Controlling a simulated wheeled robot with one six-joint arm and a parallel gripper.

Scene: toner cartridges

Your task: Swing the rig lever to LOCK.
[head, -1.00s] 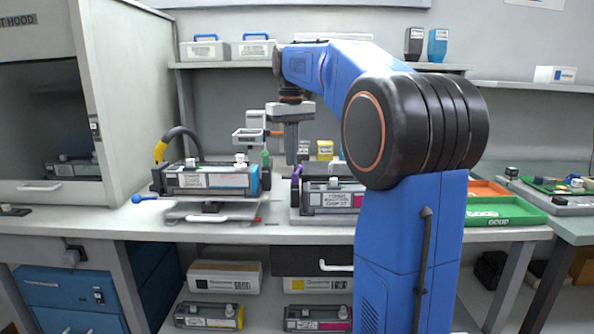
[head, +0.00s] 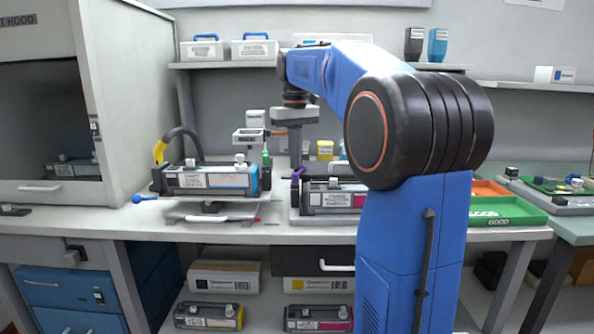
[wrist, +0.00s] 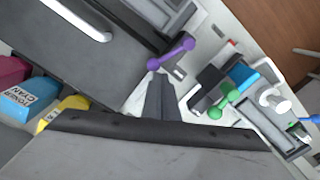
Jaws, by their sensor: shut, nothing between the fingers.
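A purple bar lever (head: 297,175) with ball ends stands at the left end of the magenta-marked cartridge rig (head: 332,212). It also shows in the wrist view (wrist: 171,53), just beyond my fingertips. My gripper (head: 296,166) points down, shut and empty, directly above or beside this lever; contact cannot be told. In the wrist view my fingers (wrist: 158,80) are together, their tips close to the lever's lower-left ball. A blue-ended lever (head: 143,198) sits at the left of the cyan-marked cartridge stand (head: 212,208). No LOCK marking is readable.
A green-knobbed part (wrist: 222,100) lies to the right of my fingers in the wrist view. The cyan-marked cartridge (head: 208,180) is left of my gripper. A green tray (head: 505,212) is on the right. A shelf (head: 330,66) runs behind my arm.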

